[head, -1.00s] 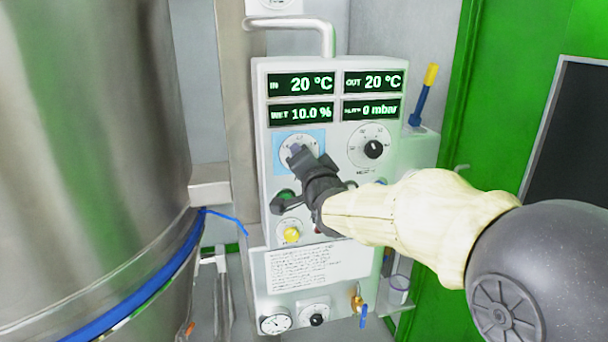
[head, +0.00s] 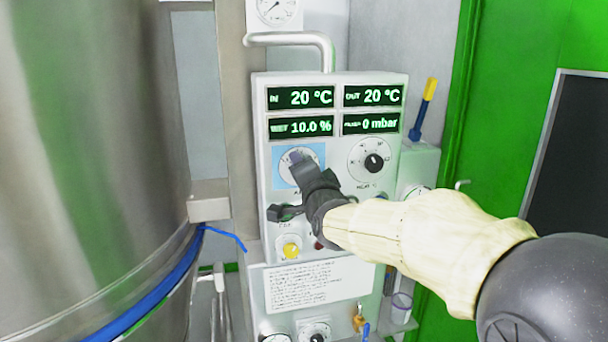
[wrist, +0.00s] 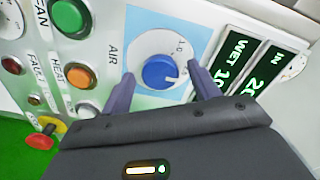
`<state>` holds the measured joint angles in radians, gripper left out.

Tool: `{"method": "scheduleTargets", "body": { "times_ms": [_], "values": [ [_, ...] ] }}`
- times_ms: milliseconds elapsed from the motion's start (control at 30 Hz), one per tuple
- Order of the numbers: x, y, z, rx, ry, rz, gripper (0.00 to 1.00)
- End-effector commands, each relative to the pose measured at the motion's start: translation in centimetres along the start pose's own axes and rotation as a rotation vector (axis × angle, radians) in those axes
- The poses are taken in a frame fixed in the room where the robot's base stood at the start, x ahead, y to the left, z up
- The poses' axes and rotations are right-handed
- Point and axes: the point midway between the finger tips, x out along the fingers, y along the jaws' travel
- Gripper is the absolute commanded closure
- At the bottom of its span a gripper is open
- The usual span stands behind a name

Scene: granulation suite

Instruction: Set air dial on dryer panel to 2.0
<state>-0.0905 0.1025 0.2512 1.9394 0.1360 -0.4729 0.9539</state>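The air dial is a blue knob (wrist: 158,72) on a white round scale in a light blue square (wrist: 207,13), with AIR printed beside it. The dryer panel (head: 262,150) is the white box in the head view. My gripper (wrist: 161,74) is open, with one finger on each side of the knob and a visible gap to each.
A second dial with a black knob (head: 374,163) is to the right. Green displays (head: 301,97) sit above. A green button (wrist: 68,15), orange button (wrist: 80,75) and red-yellow knob (wrist: 42,137) are close by. A large steel vessel (head: 90,150) stands left.

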Motion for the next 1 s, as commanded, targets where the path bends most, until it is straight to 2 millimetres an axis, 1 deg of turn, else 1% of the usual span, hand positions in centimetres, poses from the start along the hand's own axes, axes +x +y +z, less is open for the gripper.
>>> {"method": "scheduleTargets", "body": {
  "times_ms": [233, 367, 567, 1000],
  "values": [
    [-0.1, 0.0, 0.1, 0.000, -0.001, -0.001, 0.39],
    [-0.7, 0.0, 0.1, -0.002, -0.001, -0.002, 0.39],
    [-3.3, 0.1, 0.1, -0.002, 0.000, -0.002, 0.39],
    [-10.2, 0.0, 0.1, -0.002, 0.000, -0.003, 0.39]
  ]
}}
